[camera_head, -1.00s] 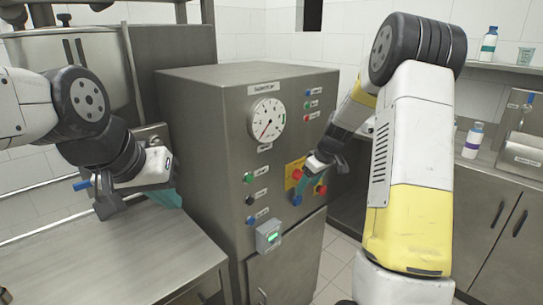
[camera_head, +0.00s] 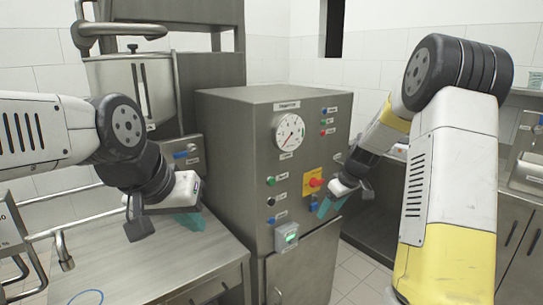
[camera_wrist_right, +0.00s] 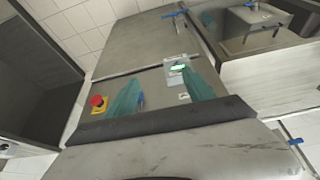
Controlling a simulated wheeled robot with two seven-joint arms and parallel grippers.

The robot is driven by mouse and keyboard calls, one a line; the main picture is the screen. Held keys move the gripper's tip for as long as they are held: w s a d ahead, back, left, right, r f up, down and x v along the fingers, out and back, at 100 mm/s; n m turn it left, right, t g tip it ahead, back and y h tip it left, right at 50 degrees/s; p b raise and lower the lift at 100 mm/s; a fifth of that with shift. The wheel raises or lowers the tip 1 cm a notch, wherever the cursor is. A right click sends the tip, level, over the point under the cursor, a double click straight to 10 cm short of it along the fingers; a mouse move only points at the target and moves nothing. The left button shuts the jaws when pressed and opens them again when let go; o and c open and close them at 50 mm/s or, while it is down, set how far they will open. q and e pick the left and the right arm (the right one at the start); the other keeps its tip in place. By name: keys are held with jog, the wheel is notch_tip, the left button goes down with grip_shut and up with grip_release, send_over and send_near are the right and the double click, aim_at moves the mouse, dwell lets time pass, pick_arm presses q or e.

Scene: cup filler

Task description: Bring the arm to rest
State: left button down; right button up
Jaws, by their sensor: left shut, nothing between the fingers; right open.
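My right gripper (camera_head: 325,207) is open, with teal fingers, in front of the grey steel machine (camera_head: 233,150). In the head view it hangs just below and right of the yellow plate with the red button (camera_head: 316,182). In the right wrist view its two teal fingers (camera_wrist_right: 165,92) stand apart with nothing between them; the red button (camera_wrist_right: 97,101) is to their left. I cannot tell whether a finger touches the panel. My left gripper (camera_head: 190,220) is shut and empty, above the steel table left of the machine; its fingers are partly hidden.
The steel table (camera_head: 170,265) is largely bare. A large pot (camera_head: 130,90) stands behind my left arm. A small box with a green display (camera_head: 286,237) sticks out from the machine front. A steel counter with cupboards (camera_head: 515,220) is at the right.

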jog(key=s+a+r+m+t, duration=0.1)
jog(key=s+a+r+m, duration=0.15)
jog(key=s+r, duration=1.1)
jog(key=s+a+r+m, duration=0.1)
jog(key=s+m, duration=0.1)
jog(key=s, duration=0.6)
jog(key=s+a+r+m+t, duration=0.1)
jog(key=s+r+m, duration=0.1)
jog(key=s, duration=0.7)
jog(key=shift+s+a+r+t+h, duration=0.25)
jog(key=shift+s+a+t+h, duration=0.05)
